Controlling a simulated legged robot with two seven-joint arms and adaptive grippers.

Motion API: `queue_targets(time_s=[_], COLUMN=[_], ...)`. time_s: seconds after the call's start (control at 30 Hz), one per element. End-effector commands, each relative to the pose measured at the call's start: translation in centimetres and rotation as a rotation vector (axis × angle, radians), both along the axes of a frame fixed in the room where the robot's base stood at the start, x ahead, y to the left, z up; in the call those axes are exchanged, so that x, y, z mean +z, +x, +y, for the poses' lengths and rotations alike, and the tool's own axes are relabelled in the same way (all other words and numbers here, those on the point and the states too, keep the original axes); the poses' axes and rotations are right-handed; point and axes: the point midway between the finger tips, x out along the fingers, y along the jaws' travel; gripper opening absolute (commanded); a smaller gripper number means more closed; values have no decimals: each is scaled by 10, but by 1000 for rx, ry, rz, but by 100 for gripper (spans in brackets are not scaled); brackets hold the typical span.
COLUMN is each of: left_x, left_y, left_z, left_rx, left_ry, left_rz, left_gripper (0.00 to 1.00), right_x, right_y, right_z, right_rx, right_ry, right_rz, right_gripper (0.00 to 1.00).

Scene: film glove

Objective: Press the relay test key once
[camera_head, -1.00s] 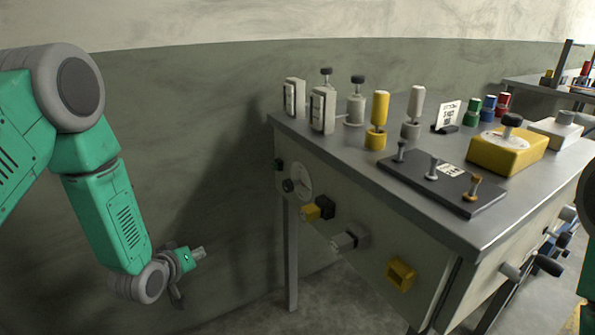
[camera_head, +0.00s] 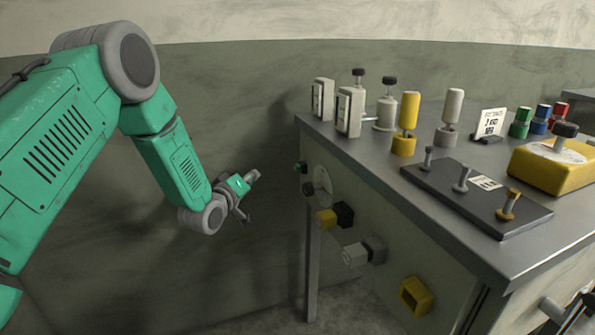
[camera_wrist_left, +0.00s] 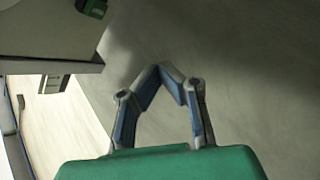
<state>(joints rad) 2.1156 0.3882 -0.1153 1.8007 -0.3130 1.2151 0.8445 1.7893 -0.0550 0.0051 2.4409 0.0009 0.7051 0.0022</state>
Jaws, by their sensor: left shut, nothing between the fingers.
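My left gripper (camera_head: 248,185) hangs left of the workbench cabinet, in front of the wall, apart from the cabinet. In the left wrist view its blue-padded fingers (camera_wrist_left: 169,72) meet at the tips with nothing between them. The cabinet's front panel (camera_head: 390,235) carries a small dark green key (camera_head: 300,167) at its far left edge, a black-and-yellow control (camera_head: 335,216), a grey control (camera_head: 365,252) and a yellow square fitting (camera_head: 416,296). A green-faced dark key (camera_wrist_left: 92,8) shows at the top of the left wrist view. No readable label tells which is the relay test key.
The bench top (camera_head: 385,155) holds a black board with three posts (camera_head: 475,198), a yellow box with a black knob (camera_head: 555,165), yellow and white handles, and green, blue and red terminals. The space between my gripper and the panel is free.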

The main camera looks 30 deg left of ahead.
Motion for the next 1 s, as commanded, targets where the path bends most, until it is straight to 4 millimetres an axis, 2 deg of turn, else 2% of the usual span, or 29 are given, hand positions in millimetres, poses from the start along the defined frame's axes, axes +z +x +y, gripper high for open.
queue_targets(time_s=[0.17,0.7,1.0], left_x=[-1,-2,-1], left_y=[7,59,67], left_z=[-6,-50,-57], left_rx=[-1,-1,-1], left_ry=[1,-1,-1], left_rz=[0,0,1], left_gripper=[0,0,0], right_x=[-4,-25,-26], right_y=[0,0,0], right_z=[0,0,0], right_rx=[0,-1,-1], right_ry=[0,0,0], right_rz=[0,0,0], right_gripper=[40,40,40])
